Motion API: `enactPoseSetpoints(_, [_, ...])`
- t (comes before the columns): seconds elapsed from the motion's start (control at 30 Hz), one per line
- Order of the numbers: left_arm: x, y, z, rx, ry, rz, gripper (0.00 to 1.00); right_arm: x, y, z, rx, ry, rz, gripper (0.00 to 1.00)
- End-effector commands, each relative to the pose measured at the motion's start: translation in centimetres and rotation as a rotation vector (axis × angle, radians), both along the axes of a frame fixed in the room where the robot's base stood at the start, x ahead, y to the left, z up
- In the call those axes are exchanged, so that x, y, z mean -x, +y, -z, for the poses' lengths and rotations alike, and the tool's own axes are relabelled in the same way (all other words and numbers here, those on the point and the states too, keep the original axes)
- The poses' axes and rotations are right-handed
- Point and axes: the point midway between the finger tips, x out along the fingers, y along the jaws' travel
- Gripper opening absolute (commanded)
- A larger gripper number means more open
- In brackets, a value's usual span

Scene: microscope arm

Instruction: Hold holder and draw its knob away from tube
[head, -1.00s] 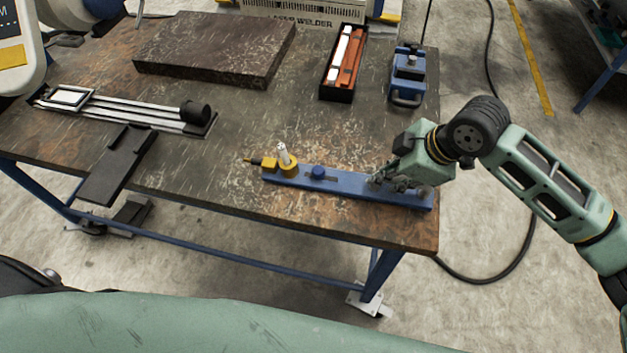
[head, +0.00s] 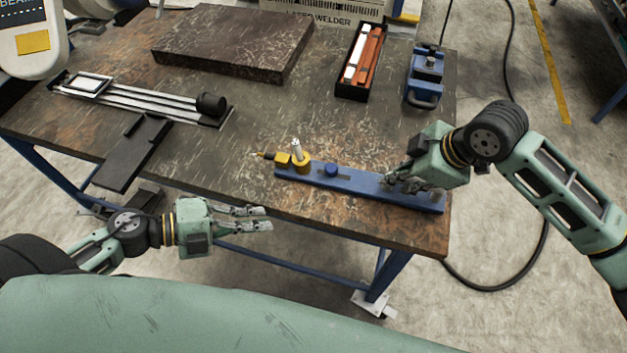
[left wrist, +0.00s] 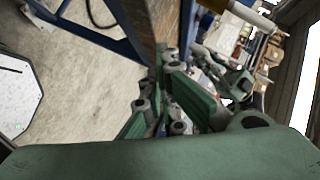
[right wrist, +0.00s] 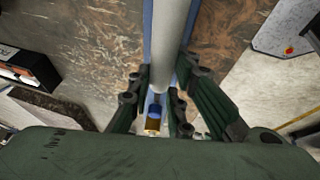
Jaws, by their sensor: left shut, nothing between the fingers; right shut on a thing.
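The holder is a blue bar (head: 355,182) lying along the table's front right edge. A pale tube (head: 296,148) stands upright in a yellow collar (head: 301,166) at its left end. A yellow block (head: 282,159) with a thin tip sticks out left of the collar. A round blue knob (head: 330,170) sits on a slot right of the tube. My right gripper (head: 390,180) is shut on the bar's right part. In the right wrist view, a grey cylinder runs between the fingers. My left gripper (head: 269,218) is shut and empty, in front of the table edge, below the tube.
The wooden table (head: 235,150) carries a dark slab (head: 230,50), a black box (head: 350,88) with red and white pieces, a blue clamp-like device (head: 425,80), a railed slide (head: 150,104) and a black plate (head: 130,155). Table around the holder's left end is clear.

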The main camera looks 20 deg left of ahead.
Motion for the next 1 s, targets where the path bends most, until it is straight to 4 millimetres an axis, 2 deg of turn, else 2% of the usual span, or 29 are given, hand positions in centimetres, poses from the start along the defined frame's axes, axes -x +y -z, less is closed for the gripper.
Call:
enactPoseSetpoints(0.03, [-1.1, 0.1, -1.5, -0.049, -0.067, 0.040, 0.00, 0.0, 0.0, -0.1, -0.002, -0.003, -0.001, 0.00])
enactPoseSetpoints(0.1, [-2.2, 0.3, -3.0, -0.124, -0.140, 0.088, 0.00, 0.0, 0.1, -0.1, -0.002, -0.003, -0.001, 0.00])
enactPoseSetpoints(0.2, [-3.3, 0.9, -4.4, -0.216, -0.214, 0.133, 0.00, -0.1, 0.1, -0.1, -0.002, -0.004, -0.001, 0.00])
enactPoseSetpoints(0.4, [-4.4, 1.5, -5.6, -0.309, -0.276, 0.166, 0.00, -0.1, 0.0, -0.1, -0.002, -0.003, 0.000, 0.00])
enactPoseSetpoints(0.57, [-5.2, 0.6, -5.1, -0.318, -0.281, 0.167, 0.00, -0.1, 0.1, -0.1, -0.003, -0.003, 0.000, 0.00])
enactPoseSetpoints(1.0, [-9.7, -6.0, -1.4, -0.313, -0.282, 0.166, 0.00, -0.1, 0.1, -0.2, -0.003, -0.003, 0.000, 0.00])
